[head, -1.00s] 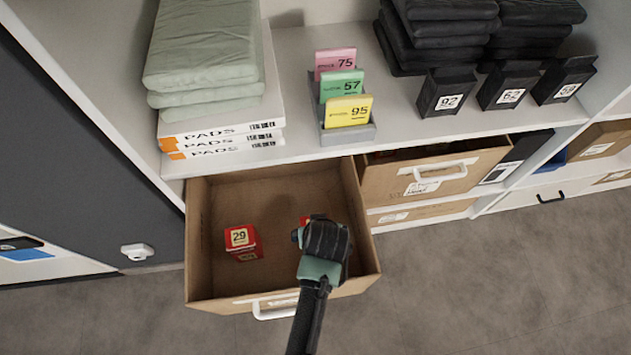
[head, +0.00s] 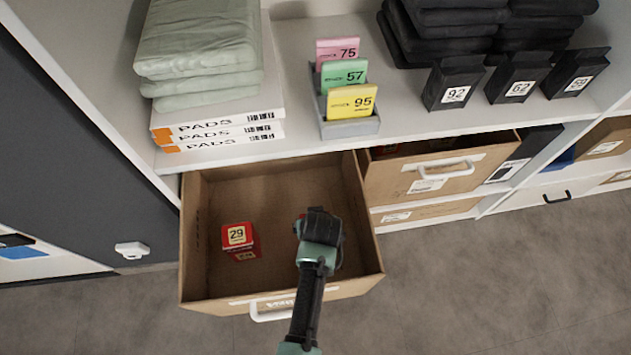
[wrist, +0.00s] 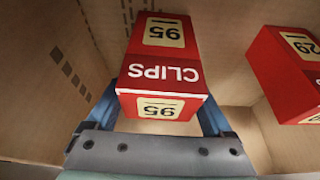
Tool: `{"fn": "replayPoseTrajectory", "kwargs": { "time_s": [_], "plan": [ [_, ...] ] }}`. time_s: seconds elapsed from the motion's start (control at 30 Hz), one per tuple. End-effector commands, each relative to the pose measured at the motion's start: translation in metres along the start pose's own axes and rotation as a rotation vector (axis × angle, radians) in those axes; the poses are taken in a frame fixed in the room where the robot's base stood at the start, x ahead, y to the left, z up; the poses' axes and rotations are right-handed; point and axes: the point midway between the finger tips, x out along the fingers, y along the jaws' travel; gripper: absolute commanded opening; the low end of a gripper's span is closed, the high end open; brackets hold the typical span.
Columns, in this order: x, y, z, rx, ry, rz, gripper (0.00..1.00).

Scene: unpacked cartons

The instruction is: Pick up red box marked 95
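The red box marked 95 (wrist: 160,75), also printed CLIPS, stands in the open cardboard drawer (head: 215,285). In the wrist view my gripper (wrist: 160,115) has its two blue fingers on either side of the box's near end. The fingers look open, with a small gap at the left; contact at the right is unclear. In the head view my gripper (head: 318,228) is over the right half of the drawer and hides nearly all of this box. Another red box, marked 29 (head: 240,240), stands to the left in the drawer; it also shows at the right of the wrist view (wrist: 290,70).
Another drawer (head: 400,180) is to the right.

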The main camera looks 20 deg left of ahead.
Motion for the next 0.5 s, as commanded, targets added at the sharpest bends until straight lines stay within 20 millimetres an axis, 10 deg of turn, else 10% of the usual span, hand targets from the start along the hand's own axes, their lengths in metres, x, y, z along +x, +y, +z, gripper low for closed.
{"fn": "replayPoseTrajectory", "kwargs": {
  "time_s": [0.37, 0.5],
  "plan": [
    [-0.0001, 0.0000, 0.0003, 0.000, 0.000, 0.000, 0.15],
    [-0.0005, 0.0002, -0.0004, 0.000, 0.001, 0.000, 0.15]
  ]
}}
